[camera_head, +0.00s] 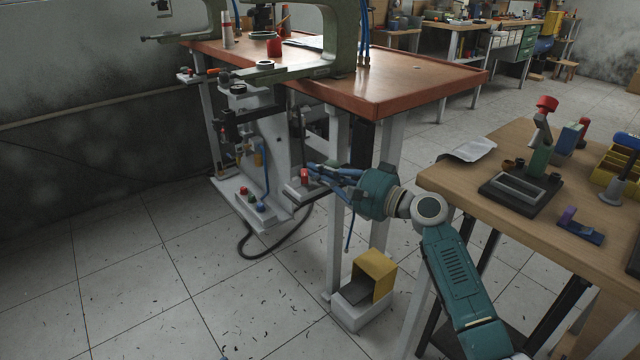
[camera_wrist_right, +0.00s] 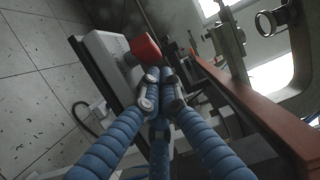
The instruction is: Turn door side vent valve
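A red knob (camera_head: 304,174) sits on a small pale box beside the legs of the red-edged workbench. In the right wrist view the red knob (camera_wrist_right: 145,48) is just beyond my fingertips, up and left of them, on the white box (camera_wrist_right: 108,58). My right gripper (camera_head: 314,171) reaches in from the right at the knob. Its blue fingers (camera_wrist_right: 162,90) have their tips drawn together with nothing seen between them; contact with the knob cannot be told. Lower left, a white base plate carries a red knob (camera_head: 244,190), a green one and a blue one (camera_head: 260,206). My left gripper is out of view.
The red-edged workbench (camera_head: 420,80) with green presses stands above the knobs. A wooden table (camera_head: 455,180) with tools is at the right. A yellow-and-white pedal (camera_head: 375,275) stands on the floor below my arm. A dark hose (camera_head: 250,248) loops on the floor.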

